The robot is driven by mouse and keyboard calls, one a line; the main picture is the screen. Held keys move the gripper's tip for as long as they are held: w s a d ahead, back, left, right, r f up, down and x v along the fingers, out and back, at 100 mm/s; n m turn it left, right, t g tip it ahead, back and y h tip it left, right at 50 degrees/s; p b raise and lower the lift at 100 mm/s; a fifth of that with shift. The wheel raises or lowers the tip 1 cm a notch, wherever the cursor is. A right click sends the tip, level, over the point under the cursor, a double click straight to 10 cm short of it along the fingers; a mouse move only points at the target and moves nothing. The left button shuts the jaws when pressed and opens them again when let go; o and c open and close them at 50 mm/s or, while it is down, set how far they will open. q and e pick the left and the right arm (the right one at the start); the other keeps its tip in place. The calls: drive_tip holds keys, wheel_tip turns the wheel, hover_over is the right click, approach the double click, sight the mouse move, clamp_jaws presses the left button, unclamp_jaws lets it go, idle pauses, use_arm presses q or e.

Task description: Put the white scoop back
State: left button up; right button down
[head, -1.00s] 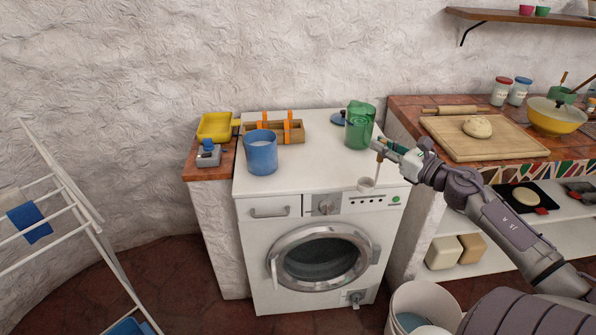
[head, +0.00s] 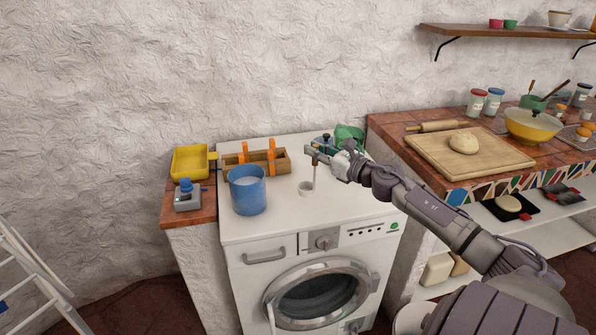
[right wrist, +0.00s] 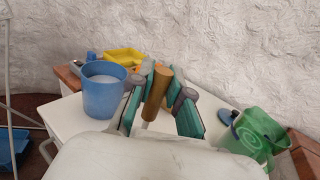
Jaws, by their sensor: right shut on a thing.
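The white scoop (head: 306,188) hangs bowl-down from its upright handle over the white washing machine top (head: 285,215). My right gripper (head: 318,156) is shut on its handle; in the right wrist view the brown handle (right wrist: 157,92) stands between the teal finger pads. The bowl is hidden in the right wrist view. The scoop is to the right of an open blue tub (head: 248,194) with white contents, apart from it. The tub also shows in the right wrist view (right wrist: 104,98). A green container (head: 350,135) is behind my right gripper, partly hidden. My left gripper is out of view.
A wooden rack (head: 231,162) with orange-handled things stands behind the tub. A yellow tray (head: 190,161) and a grey device with a blue knob (head: 187,198) are on the left ledge. A dark blue lid (right wrist: 228,117) lies beside the green container. The machine's front top is clear.

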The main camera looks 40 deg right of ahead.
drive_tip(key=w+f, duration=0.1)
drive_tip(key=f, duration=0.1)
drive_tip(key=w+a+f, duration=0.1)
drive_tip(key=f, duration=0.1)
drive_tip(key=w+a+f, duration=0.1)
drive_tip(key=w+f, duration=0.1)
drive_tip(key=shift+f, duration=0.3)
drive_tip(key=c, duration=1.1)
unclamp_jaws()
drive_tip(key=shift+f, duration=0.1)
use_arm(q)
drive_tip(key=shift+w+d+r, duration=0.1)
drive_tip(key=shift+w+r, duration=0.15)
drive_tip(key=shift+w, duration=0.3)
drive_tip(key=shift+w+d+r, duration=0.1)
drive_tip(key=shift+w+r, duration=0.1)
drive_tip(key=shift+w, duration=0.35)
